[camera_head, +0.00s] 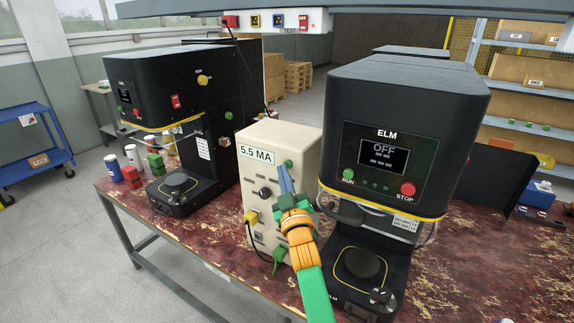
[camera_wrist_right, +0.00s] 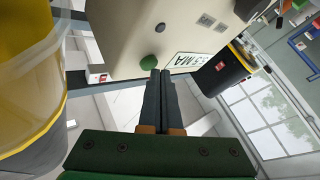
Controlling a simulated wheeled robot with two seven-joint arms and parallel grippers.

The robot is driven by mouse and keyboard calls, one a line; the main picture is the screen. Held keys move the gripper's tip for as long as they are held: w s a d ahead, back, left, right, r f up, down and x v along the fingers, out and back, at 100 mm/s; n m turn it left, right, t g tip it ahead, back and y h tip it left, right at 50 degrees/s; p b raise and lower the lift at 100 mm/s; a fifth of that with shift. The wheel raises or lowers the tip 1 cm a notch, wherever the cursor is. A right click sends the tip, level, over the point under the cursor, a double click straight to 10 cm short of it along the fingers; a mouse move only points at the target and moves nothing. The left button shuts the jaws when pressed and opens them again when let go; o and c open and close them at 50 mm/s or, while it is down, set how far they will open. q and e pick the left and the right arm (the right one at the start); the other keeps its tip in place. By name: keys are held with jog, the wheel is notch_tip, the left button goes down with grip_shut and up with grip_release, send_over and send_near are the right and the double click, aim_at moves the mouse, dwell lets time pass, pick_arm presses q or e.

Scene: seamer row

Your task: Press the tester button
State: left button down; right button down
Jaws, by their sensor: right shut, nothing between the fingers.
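The tester is a cream box (camera_head: 254,137) with a "5.5 MA" label, standing on the bench between two black machines. Its green button (camera_head: 288,163) is near the top right of its front face; the button also shows in the right wrist view (camera_wrist_right: 150,62). My right gripper (camera_head: 283,169) is shut and empty, its grey fingers pointing up the front of the tester. In the right wrist view the fingertips (camera_wrist_right: 161,74) end right beside the button. I cannot tell whether they touch it. My left gripper is not in view.
The black ELM machine (camera_head: 398,110), with a screen reading OFF, stands close on the right. Another black machine (camera_head: 178,85) stands on the left. A yellow plug (camera_head: 251,217) and cable stick out of the tester. Red and green blocks and cans are at the bench's left edge.

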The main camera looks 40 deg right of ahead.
jog(key=shift+s+a, duration=0.2)
jog(key=shift+a, duration=0.25)
jog(key=a, duration=0.1)
jog(key=s+a, duration=0.1)
jog(key=a, duration=0.1)
jog(key=s+a+p, duration=0.1)
jog(key=shift+a+f, duration=0.1)
jog(key=shift+a, duration=0.25)
